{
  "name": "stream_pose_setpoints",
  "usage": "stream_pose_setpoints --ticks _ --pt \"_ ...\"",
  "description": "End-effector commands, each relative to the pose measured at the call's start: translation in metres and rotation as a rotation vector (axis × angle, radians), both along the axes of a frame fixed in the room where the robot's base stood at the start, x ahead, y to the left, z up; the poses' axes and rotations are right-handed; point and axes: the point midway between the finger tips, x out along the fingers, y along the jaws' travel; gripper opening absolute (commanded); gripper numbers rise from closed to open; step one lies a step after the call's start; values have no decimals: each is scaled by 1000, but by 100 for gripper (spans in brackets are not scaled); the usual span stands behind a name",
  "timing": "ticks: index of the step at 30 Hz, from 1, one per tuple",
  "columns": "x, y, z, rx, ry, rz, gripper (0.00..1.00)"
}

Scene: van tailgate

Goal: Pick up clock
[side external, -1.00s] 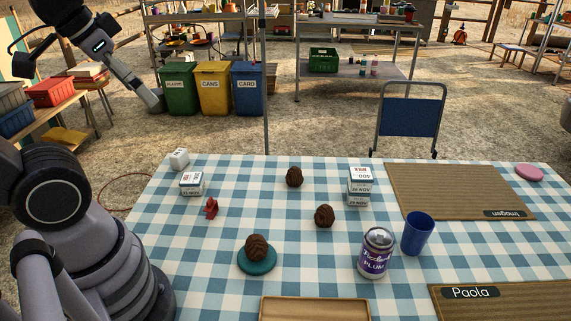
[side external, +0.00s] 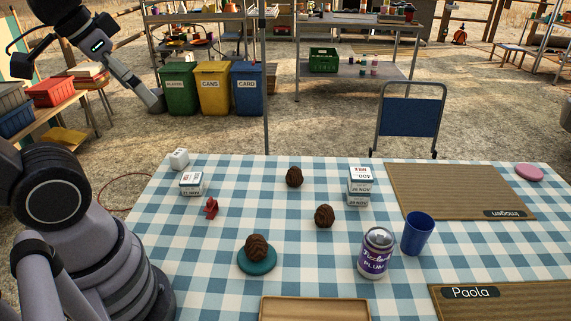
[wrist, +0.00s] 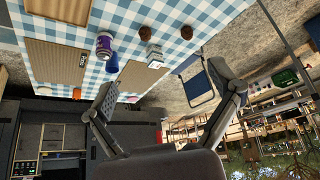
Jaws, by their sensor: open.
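No clock face can be made out in either view. A small white block (side external: 179,159) at the table's far left corner is too small to identify. A white printed box (side external: 192,184) stands just in front of it. Another white printed box or stack (side external: 360,186) stands at the back centre; it also shows in the wrist view (wrist: 155,57). My gripper (wrist: 164,76) is open and empty, its fingers spread wide, high and away from the tabletop objects.
The checked table (side external: 210,285) holds brown balls (side external: 324,216), one on a teal dish (side external: 257,262), a red figure (side external: 211,208), a purple can (side external: 375,253), a blue cup (side external: 418,234), woven mats (side external: 455,190) and a tray (side external: 314,309). A blue chair (side external: 409,118) stands behind.

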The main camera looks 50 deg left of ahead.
Motion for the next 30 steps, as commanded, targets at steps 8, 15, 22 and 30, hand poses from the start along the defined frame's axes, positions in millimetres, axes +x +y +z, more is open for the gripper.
stream_pose_setpoints --ticks 8,15,22,30 --pt "0 0 0 0 0 0 96" --pt "27 19 4 101 122 -17 96" --pt "100 78 -4 339 442 -84 96" --pt "184 164 -57 582 849 -195 96"
